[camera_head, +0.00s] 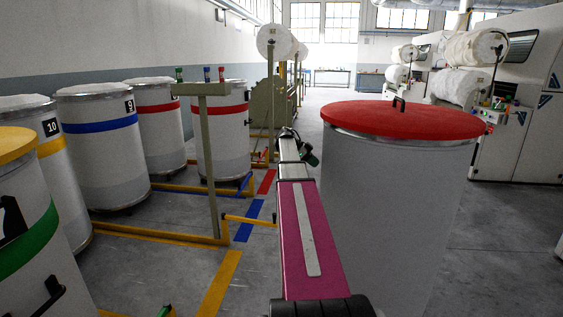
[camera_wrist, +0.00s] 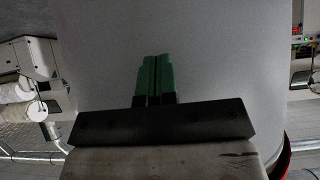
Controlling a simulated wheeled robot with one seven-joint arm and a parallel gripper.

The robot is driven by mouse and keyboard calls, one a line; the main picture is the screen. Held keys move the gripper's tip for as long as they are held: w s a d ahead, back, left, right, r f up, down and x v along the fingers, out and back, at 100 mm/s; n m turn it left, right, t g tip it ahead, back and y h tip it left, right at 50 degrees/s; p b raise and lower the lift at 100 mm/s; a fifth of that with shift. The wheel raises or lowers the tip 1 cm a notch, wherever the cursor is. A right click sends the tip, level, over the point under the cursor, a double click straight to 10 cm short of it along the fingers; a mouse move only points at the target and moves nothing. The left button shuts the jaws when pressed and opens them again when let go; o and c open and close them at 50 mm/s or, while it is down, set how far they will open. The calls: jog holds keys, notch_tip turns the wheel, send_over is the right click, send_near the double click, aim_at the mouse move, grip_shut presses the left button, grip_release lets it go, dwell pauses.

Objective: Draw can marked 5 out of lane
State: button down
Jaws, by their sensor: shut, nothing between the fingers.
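No can in view shows a readable 5. A large grey can (camera_head: 395,220) with a red lid (camera_head: 400,118) stands close on the right, no number visible. Its grey side (camera_wrist: 210,50) fills most of the wrist view. My gripper (camera_head: 309,156) is at the left side of this can; in the wrist view its green fingers (camera_wrist: 154,78) are together and empty, in front of the can wall. I cannot tell whether they touch it. At the near left, a can with a green band (camera_head: 30,240) and yellow lid carries a black mark, cut off and unreadable.
Cans marked 10 (camera_head: 45,140) and 9, with a blue band (camera_head: 100,127), stand at left. Two red-banded cans (camera_head: 162,109) (camera_head: 219,115) stand behind. Yellow floor rails (camera_head: 165,238) and a grey-green post (camera_head: 210,160) stand between them and my arm. Machines (camera_head: 520,120) are back right.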

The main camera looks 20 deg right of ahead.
jog(key=shift+s+d, duration=3)
jog(key=shift+d, duration=1.4)
jog(key=w+a, duration=0.6)
jog(key=a, duration=0.4)
jog(key=shift+w, duration=0.4)
jog(key=shift+a, duration=0.1)
jog(key=s+a+f+n+t+y, duration=0.2)
jog(key=s+a+f+n, duration=0.1)
jog(key=a+f+n, duration=0.55)
jog(key=s+a+f+n+t+y, duration=0.15)
jog(key=s+a+f+n, duration=0.3)
jog(key=a+f, duration=0.75)
jog(key=s+a+f+n+t+y, duration=0.1)
jog(key=s+a+f+n, duration=0.3)
jog(key=a, duration=0.7)
jog(key=s+a+f+n+t+y, duration=0.1)
jog(key=s+a+f+n+y, duration=0.2)
jog(key=s+a+n, duration=0.4)
jog(key=s+a+f, duration=0.1)
jog(key=s+a, duration=0.1)
jog(key=a, duration=0.2)
jog(key=shift+a+n+y, duration=0.35)
jog(key=shift+a+n, duration=0.05)
